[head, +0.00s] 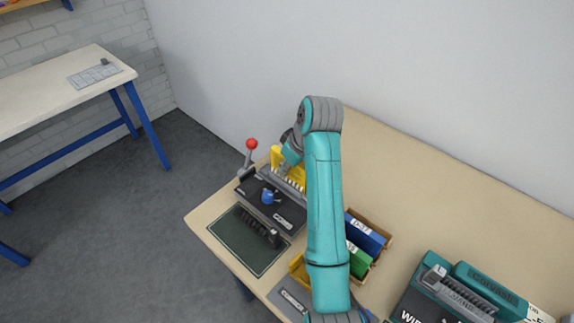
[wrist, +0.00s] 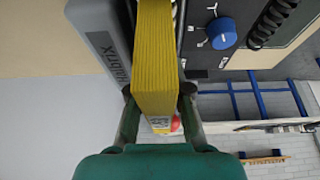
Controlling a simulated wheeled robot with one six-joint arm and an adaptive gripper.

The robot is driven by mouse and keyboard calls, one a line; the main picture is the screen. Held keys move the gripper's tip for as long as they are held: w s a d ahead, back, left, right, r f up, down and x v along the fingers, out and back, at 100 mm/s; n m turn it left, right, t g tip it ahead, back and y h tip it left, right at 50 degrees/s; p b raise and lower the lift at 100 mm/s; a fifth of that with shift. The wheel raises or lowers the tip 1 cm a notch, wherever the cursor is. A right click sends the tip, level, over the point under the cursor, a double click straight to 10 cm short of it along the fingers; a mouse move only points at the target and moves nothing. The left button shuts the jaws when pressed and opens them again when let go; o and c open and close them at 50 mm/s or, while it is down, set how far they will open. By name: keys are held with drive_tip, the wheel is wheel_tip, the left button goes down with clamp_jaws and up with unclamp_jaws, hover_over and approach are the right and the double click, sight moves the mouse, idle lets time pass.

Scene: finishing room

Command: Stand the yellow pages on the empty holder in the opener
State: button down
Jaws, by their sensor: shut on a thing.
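The yellow pages (head: 279,157) are upright at the back of the opener, partly hidden by my arm in the head view. In the wrist view the block of yellow pages (wrist: 154,45) runs between my fingers. My gripper (wrist: 158,92) is shut on it, one finger on each side. The opener (head: 272,208) is dark, with a blue knob (head: 268,196), a row of pale teeth and a red-balled lever (head: 251,144). It shows beside the pages in the wrist view (wrist: 200,62). I cannot tell whether the pages rest on its teeth.
A green mat (head: 235,240) with a black comb (head: 258,226) lies in front of the opener. A wooden tray (head: 378,259) holds blue and green books to the right. A teal machine (head: 412,303) stands farther right. The table's back right is clear.

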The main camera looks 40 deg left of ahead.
drive_tip(key=shift+f, duration=0.55)
idle(0.6)
drive_tip(key=c, duration=1.4)
unclamp_jaws()
